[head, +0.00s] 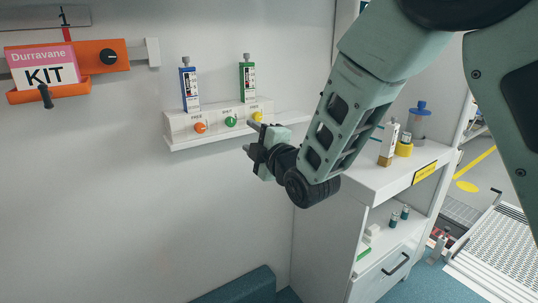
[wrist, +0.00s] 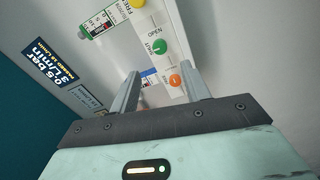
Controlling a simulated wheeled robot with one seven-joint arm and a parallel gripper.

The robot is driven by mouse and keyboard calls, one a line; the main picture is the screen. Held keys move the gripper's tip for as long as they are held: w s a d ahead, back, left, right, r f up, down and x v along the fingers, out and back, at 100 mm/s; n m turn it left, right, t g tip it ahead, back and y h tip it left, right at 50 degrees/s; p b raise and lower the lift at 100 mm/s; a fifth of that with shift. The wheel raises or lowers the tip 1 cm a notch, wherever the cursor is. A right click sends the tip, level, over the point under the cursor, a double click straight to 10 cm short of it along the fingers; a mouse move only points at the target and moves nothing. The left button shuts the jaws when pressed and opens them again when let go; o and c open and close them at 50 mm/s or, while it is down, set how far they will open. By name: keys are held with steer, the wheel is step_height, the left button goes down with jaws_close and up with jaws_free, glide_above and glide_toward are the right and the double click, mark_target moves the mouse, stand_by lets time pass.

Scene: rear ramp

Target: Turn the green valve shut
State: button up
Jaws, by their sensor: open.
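The green valve (head: 231,121) is a round green knob on a white wall-mounted panel (head: 182,130), between an orange knob (head: 200,127) and a yellow knob (head: 257,116). In the wrist view the green valve (wrist: 159,47) lies ahead of the fingertips, with small lettering beside it. How far it is turned is hard to tell. My gripper (head: 249,137) is open and empty, below and to the right of the green valve in the head view. In the wrist view, my gripper's fingers (wrist: 160,78) stand apart, with the orange knob (wrist: 175,81) showing between them.
An orange holder with a kit box (head: 45,66) is on the wall at left. A white cabinet (head: 400,172) holding small items stands at right. The wall below the panel is clear.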

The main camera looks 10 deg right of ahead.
steer(key=v, duration=0.7)
steer(key=shift+s+b, duration=0.25)
steer(key=shift+b, duration=0.15)
steer(key=s+a+f+m+g+h+p, duration=0.1)
steer(key=s+f+m+g+p, duration=0.1)
steer(key=s+m+g, duration=0.3)
steer(key=s+a+f+m+g+h+p, duration=0.1)
steer(key=s+f+m+g+p, duration=0.15)
steer(key=s+g, duration=0.35)
steer(key=s+d+r+m+g+h+p, duration=0.1)
steer(key=s+d+m+g+h, duration=0.1)
steer(key=s, duration=0.7)
steer(key=s+d+r+m+g+h+p, duration=0.1)
steer(key=s+d+m+g+h+p, duration=0.1)
steer(key=s, duration=0.8)
steer(key=shift+d+m+g+h, duration=0.3)
steer(key=shift+d+m+g, duration=0.25)
steer(key=shift+d+g, duration=0.55)
